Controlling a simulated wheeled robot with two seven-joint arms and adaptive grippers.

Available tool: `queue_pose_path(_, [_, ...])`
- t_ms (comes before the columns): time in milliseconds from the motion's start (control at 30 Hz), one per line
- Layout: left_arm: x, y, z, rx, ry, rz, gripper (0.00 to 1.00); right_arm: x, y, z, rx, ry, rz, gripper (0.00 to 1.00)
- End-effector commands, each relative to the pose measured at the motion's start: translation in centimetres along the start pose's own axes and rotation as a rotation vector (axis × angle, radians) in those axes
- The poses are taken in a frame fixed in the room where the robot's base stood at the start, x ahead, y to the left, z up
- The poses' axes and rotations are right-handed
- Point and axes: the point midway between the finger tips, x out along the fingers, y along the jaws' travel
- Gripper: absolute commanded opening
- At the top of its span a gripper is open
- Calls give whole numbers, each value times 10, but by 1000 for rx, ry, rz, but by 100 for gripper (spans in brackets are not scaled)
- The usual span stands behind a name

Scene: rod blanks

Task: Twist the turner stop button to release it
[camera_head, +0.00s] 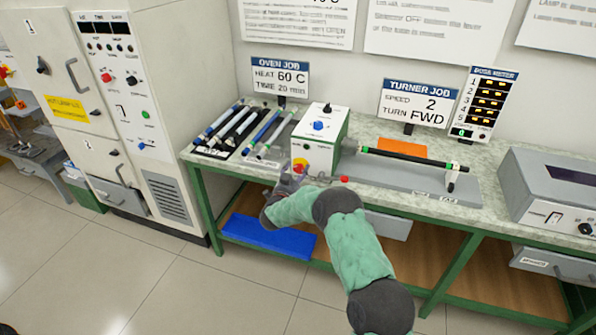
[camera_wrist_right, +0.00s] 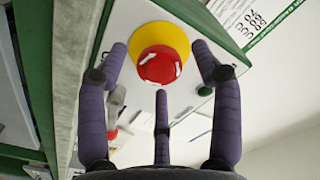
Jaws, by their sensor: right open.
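The turner's stop button is a red mushroom head (camera_wrist_right: 159,67) with white arrow marks on a yellow collar (camera_wrist_right: 168,38). In the head view the red and yellow stop button (camera_head: 299,165) is on the front of the white and green turner box (camera_head: 328,137), low on the left. My right gripper (camera_head: 284,185) is in front of it. In the right wrist view my right gripper (camera_wrist_right: 163,80) is open, its purple fingers spread to the left, right and below the button. I see clear gaps and no contact there. My left gripper is not in view.
The turner's black rod (camera_head: 398,155) extends right along the bench. Several rods (camera_head: 238,128) lie in trays left of the turner box. A grey instrument (camera_head: 560,190) stands at the right end. A blue tray (camera_head: 268,238) is on the lower shelf. A tall oven cabinet stands at left.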

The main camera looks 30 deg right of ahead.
Motion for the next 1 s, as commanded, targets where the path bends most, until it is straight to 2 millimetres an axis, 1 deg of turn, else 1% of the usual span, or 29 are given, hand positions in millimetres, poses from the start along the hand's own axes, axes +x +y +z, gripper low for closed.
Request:
queue_pose_path(300, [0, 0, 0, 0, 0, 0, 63, -61, -2, 0, 0, -3, -4, 66])
queue_pose_path(400, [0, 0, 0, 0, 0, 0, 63, -79, -1, 0, 1, -1, -3, 66])
queue_pose_path(500, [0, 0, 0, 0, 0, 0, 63, -92, -2, 0, 1, -1, -3, 66])
queue_pose_path(600, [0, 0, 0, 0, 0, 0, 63, -102, -1, 0, 1, -1, -2, 66])
queue_pose_path(700, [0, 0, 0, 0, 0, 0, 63, -106, 0, 0, 1, 0, -1, 66])
queue_pose_path(1000, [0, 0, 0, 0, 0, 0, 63, -108, 0, 0, 1, 1, -1, 66])
